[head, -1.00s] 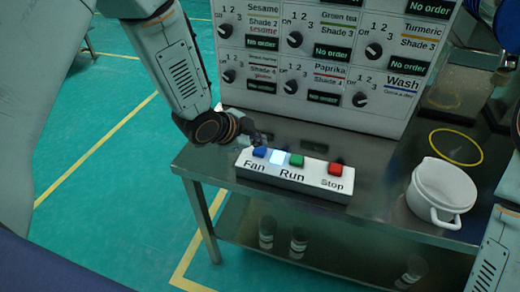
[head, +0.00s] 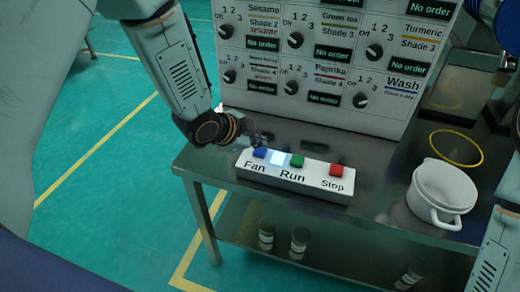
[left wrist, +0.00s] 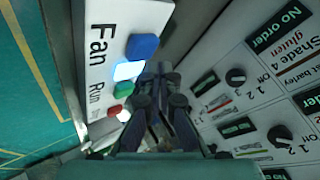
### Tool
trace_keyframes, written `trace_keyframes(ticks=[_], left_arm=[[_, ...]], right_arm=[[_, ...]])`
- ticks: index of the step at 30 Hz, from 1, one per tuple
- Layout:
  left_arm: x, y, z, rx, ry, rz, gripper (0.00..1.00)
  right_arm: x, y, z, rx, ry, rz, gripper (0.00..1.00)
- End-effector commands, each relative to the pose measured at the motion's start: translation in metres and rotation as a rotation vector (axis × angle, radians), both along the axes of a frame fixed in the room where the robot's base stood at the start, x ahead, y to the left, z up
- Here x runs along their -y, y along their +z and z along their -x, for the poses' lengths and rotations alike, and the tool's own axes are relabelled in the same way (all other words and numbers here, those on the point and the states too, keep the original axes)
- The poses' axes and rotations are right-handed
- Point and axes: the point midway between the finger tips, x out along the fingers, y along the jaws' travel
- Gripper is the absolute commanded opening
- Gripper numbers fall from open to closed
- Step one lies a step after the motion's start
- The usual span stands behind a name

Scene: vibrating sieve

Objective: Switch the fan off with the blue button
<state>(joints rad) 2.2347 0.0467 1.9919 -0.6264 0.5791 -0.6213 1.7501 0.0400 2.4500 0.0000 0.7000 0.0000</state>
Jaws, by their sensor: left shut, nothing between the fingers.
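The white button box (head: 296,180) lies on the metal table, with labels Fan, Run and Stop. Its blue button (head: 260,153) is at the left end above the word Fan. A lit white-blue lamp (head: 278,157) is beside it, then the green button (head: 297,160) and the red button (head: 336,169). My left gripper (head: 262,138) is shut and empty, just behind the blue button. In the left wrist view the blue button (left wrist: 143,46) and lit lamp (left wrist: 128,70) lie beyond the gripper's fingertips (left wrist: 158,72). Whether they touch cannot be told. My right gripper is out of view.
A tall panel (head: 320,100) with several knobs and order displays stands behind the box. A white pot (head: 441,190) and a yellow ring (head: 455,147) are on the right of the table (head: 375,205). Several jars stand on the lower shelf.

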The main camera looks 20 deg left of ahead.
Motion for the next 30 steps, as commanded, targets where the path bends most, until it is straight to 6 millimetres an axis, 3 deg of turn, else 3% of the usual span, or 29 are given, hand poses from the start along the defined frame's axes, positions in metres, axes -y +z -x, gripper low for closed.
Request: trace_keyframes(ticks=[30], left_arm=[[0.001,-0.012,0.0,0.0,0.0,0.0,0.0]], right_arm=[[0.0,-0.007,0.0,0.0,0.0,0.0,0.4]])
